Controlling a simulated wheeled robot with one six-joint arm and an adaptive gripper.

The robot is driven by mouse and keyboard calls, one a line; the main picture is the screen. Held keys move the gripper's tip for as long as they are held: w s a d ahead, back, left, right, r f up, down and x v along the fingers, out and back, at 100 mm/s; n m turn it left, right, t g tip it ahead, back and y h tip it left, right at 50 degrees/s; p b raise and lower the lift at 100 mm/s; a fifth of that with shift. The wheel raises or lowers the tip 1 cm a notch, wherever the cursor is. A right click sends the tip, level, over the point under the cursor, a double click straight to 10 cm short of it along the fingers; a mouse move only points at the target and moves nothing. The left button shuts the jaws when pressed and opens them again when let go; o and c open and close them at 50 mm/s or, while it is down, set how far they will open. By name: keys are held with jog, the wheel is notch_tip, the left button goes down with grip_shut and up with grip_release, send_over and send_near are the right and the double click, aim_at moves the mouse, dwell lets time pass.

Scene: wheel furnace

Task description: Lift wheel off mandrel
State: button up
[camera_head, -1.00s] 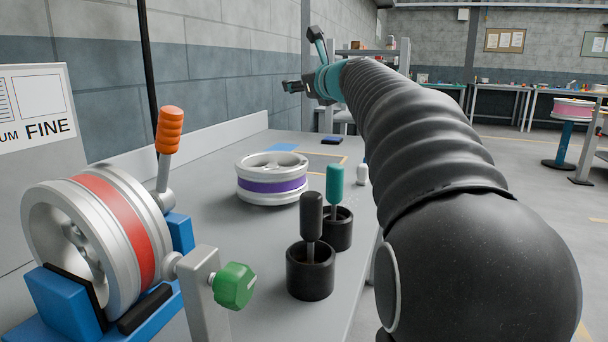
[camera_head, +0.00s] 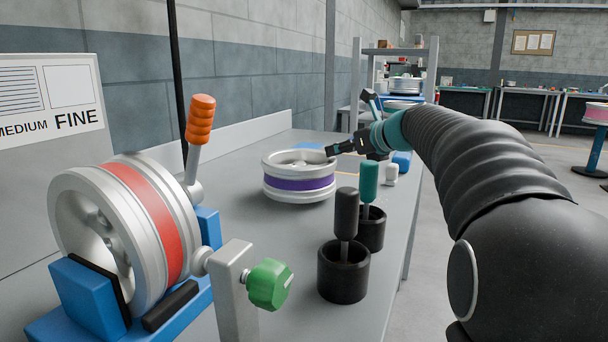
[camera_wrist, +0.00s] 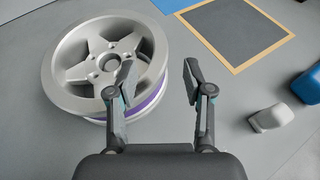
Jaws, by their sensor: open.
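A silver wheel with a red band (camera_head: 148,222) stands upright in a blue cradle (camera_head: 92,295) at the left of the head view. Whether a mandrel passes through it cannot be told. A second silver wheel with a purple band (camera_head: 300,184) lies flat on the bench. It also shows in the wrist view (camera_wrist: 75,55).
An orange-handled lever (camera_head: 200,120) and a green knob (camera_head: 269,285) flank the cradle. Two black cups (camera_head: 343,275) hold tools with black and teal handles. A tan-framed dark mat (camera_wrist: 235,32) and a small white object (camera_wrist: 271,117) lie near my gripper.

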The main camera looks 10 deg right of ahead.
jog(key=shift+x, duration=3)
jog(key=shift+r, duration=0.1)
jog(key=shift+c, duration=0.2)
grip_shut()
